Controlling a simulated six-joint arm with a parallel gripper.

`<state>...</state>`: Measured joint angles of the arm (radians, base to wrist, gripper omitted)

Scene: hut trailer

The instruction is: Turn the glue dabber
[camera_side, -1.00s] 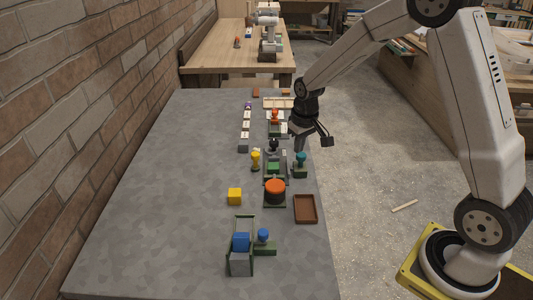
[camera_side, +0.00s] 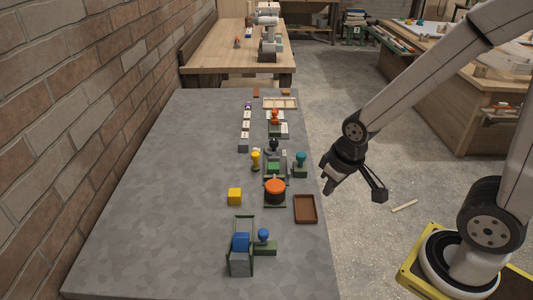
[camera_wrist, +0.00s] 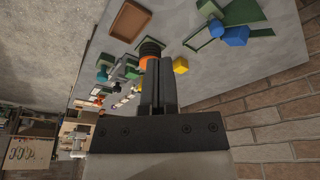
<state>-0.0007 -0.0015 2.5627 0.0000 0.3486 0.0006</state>
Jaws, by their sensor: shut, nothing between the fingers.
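I cannot tell for certain which piece is the glue dabber. Several knobbed pieces stand along the grey bench: a teal-knobbed one (camera_side: 300,160) on a green base, a blue-knobbed one (camera_side: 263,236), a yellow one (camera_side: 255,158), a black-knobbed one (camera_side: 273,146) and a red-orange one (camera_side: 275,117). A dark round piece with an orange top (camera_side: 275,187) stands between them. My gripper (camera_side: 327,188) is shut and empty, just at the bench's right edge, to the right of these pieces. Its closed fingers (camera_wrist: 158,88) also show in the wrist view, partly covering the orange-topped piece.
A brown tray (camera_side: 306,209) lies near the right edge. A row of white blocks (camera_side: 245,132) runs behind. The bench's left half is clear.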

